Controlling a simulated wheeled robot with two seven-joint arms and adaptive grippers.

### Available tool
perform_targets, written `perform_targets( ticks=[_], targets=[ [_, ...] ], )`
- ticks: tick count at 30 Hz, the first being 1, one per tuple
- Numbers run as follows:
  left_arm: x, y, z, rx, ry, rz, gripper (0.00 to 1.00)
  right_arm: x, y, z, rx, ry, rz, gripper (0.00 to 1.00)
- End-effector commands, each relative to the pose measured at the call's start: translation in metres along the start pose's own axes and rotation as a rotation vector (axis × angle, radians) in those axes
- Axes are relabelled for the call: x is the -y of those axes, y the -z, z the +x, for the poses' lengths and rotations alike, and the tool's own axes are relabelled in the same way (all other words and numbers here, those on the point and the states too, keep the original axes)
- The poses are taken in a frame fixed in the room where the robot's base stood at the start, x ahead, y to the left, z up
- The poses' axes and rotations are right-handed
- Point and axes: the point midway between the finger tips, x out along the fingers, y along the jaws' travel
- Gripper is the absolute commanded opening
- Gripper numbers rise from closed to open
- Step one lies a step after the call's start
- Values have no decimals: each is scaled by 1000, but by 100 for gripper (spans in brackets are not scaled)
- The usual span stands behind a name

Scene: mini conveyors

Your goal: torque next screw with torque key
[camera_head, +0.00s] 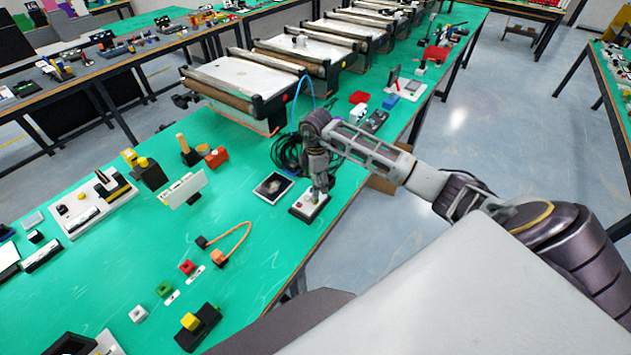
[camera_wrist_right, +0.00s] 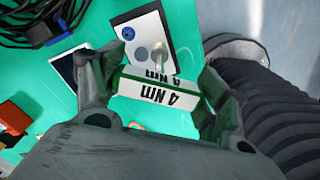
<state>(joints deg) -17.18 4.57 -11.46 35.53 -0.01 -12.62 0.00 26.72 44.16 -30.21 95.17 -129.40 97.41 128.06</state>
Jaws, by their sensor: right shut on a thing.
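My right gripper (camera_head: 318,187) is shut on the torque key (camera_wrist_right: 160,93), a green and white block lettered "4 NM". In the wrist view its fingers stand on both sides of the key. The key's short metal shaft points at a small white plate (camera_wrist_right: 128,42) with round spots on it. I cannot tell whether the tip touches a screw. In the head view the gripper is directly over this plate (camera_head: 299,209) near the table's front edge and hides part of it. My left gripper is not in view.
A dark flat panel (camera_head: 273,187) and a coil of black cable (camera_head: 287,153) lie beside the plate. Mini conveyors (camera_head: 238,78) stand behind. Coloured blocks and an orange cable (camera_head: 240,236) lie to the left, with bare green tabletop (camera_head: 250,275) between them.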

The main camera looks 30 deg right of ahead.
Motion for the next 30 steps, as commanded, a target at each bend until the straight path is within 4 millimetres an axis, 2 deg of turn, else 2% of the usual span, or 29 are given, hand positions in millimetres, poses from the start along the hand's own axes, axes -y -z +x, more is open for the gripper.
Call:
perform_targets(
  ticks=[30],
  targets=[
    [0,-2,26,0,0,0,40,-2,0,0,0,1,-653,36]
  ],
)
